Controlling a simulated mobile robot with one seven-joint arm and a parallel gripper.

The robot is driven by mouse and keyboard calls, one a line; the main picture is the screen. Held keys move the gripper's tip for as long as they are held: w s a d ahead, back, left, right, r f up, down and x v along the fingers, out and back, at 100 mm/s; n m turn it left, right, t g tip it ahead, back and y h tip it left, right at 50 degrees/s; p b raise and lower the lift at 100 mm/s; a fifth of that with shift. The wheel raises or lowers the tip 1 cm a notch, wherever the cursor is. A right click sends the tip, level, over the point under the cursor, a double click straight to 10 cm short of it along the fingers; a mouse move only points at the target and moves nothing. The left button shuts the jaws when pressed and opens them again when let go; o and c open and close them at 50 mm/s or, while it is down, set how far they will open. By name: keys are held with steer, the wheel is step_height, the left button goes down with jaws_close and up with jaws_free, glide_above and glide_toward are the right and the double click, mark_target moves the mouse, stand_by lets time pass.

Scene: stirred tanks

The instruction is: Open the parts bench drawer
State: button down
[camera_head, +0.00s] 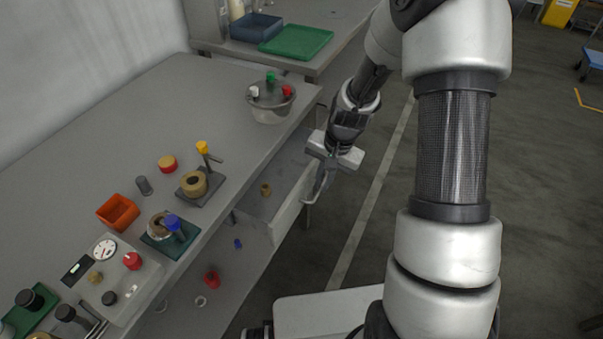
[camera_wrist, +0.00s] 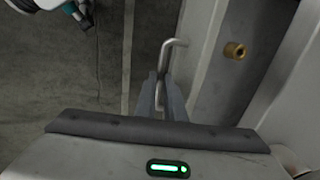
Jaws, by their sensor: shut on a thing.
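The parts bench (camera_head: 120,110) is grey and runs along the left in the head view. Its drawer (camera_head: 291,214) stands pulled out from under the top. A brass-coloured part (camera_head: 266,189) lies inside it, and this part also shows in the wrist view (camera_wrist: 235,50). The drawer's bar handle (camera_wrist: 176,42) is a metal bow on the drawer front. My gripper (camera_wrist: 161,95) is shut on the handle, with both fingers around the bar. In the head view my gripper (camera_head: 322,168) is at the drawer front, and its fingertips are partly hidden.
A bowl with coloured caps (camera_head: 270,102), an orange bin (camera_head: 118,212) and several fixtures stand on the bench top. A lower shelf (camera_head: 225,270) holds small loose parts. A green tray (camera_head: 296,41) lies on a bench behind. The floor (camera_head: 340,215) in front of the drawer is clear.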

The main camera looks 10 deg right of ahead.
steer(key=s+d, duration=0.4)
steer(key=d, duration=0.2)
steer(key=shift+s+d, duration=0.15)
steer(key=shift+d, duration=0.1)
steer(key=c, duration=1.8)
jaws_free()
steer(key=shift+c, duration=0.2)
steer(key=shift+r, duration=0.15)
step_height(320, 180, up, 17)
steer(key=s+d+p, duration=0.1)
steer(key=d+p, duration=0.1)
steer(key=shift+s+d+p, duration=0.35)
steer(key=shift+s, duration=0.05)
